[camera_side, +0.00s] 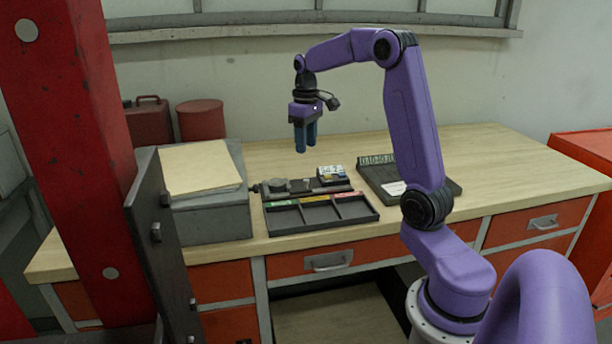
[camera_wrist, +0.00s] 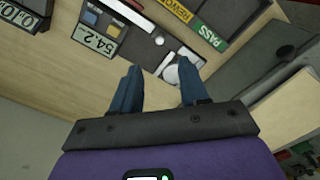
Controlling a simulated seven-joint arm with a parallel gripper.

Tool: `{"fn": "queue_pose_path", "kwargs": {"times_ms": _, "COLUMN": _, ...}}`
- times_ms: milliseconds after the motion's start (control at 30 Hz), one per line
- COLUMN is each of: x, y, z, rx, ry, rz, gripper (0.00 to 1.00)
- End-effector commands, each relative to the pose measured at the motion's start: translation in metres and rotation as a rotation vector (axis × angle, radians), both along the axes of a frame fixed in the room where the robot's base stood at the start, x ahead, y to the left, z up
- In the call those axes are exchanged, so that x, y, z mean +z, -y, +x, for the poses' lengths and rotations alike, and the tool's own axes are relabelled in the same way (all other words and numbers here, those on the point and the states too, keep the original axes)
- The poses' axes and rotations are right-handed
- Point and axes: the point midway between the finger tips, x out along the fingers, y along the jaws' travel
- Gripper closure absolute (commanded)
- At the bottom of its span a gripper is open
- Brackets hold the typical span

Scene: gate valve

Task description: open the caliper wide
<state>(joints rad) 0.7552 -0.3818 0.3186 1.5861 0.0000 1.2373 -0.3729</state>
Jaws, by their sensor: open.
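The caliper lies on the bench behind the sorting tray (camera_side: 320,210). In the side view its dark body (camera_side: 300,187) is small, and I cannot tell how far its jaws are apart. In the wrist view a grey and black strip, apparently the caliper (camera_wrist: 150,40), runs down to a pale round part (camera_wrist: 180,72) between my fingertips in the picture. My gripper (camera_side: 305,150) points down above the bench, apart from the caliper. In the wrist view my gripper (camera_wrist: 158,80) is open, with nothing between its two blue fingers.
A small display (camera_wrist: 95,40) reading 54.2 stands beside the caliper. The tray has coloured labels, including a green PASS label (camera_wrist: 210,35). A dark numbered case (camera_side: 375,180) lies to the right. A grey box (camera_side: 215,215) with papers stands left. The bench's right side is clear.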

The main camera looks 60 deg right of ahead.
Motion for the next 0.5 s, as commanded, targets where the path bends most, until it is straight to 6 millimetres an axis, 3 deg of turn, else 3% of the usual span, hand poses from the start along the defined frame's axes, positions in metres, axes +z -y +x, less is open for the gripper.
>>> {"fn": "queue_pose_path", "kwargs": {"times_ms": 300, "x": -0.061, "y": 0.0, "z": -0.001, "rx": 0.001, "ry": -0.004, "rz": 0.002, "gripper": 0.56}}
{"fn": "queue_pose_path", "kwargs": {"times_ms": 500, "x": -0.091, "y": 0.0, "z": -0.001, "rx": 0.0, "ry": -0.004, "rz": 0.001, "gripper": 0.56}}
